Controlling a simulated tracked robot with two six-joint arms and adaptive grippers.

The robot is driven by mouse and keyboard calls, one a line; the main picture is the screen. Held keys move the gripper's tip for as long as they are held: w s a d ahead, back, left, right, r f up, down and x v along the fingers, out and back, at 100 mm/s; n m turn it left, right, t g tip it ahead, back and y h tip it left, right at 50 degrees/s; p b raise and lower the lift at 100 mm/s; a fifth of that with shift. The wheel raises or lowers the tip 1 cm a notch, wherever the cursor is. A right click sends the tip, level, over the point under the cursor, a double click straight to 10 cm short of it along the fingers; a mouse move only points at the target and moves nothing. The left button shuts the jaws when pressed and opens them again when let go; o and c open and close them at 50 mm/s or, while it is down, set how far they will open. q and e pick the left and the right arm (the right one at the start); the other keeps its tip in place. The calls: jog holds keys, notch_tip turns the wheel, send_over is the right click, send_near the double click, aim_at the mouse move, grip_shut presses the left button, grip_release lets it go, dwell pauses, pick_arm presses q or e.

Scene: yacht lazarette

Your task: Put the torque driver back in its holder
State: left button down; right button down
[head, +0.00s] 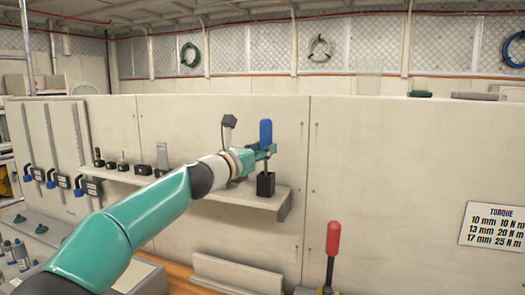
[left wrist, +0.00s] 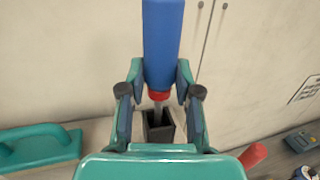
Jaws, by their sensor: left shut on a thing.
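The torque driver (head: 265,131) has a blue handle, a red collar and a thin metal shaft. My left gripper (head: 264,153) is shut on it, and it stands upright, handle up. In the left wrist view the driver (left wrist: 162,42) passes between the fingers (left wrist: 159,95). The holder (head: 265,184) is a small black open-topped box near the right end of the wall shelf. The driver is directly above it; in the left wrist view the shaft points down at the holder (left wrist: 160,128). I cannot tell whether the tip is inside. My right gripper is not in view.
The shelf (head: 235,197) carries several small dark fittings (head: 122,163) on its left part. A red-handled tool (head: 333,240) stands upright lower right. Blue-and-grey clamps (head: 90,186) hang at the left. A torque sign (head: 495,227) is on the panel at right.

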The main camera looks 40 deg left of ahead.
pick_arm(q)
jog(key=shift+f, duration=0.2)
jog(key=c, duration=0.7)
grip_release()
jog(key=shift+s, duration=0.1)
jog(key=s, duration=0.8)
jog(key=s+f, duration=0.1)
jog(key=s, duration=0.2)
jog(key=shift+s+a, duration=0.1)
jog(key=shift+s, duration=0.3)
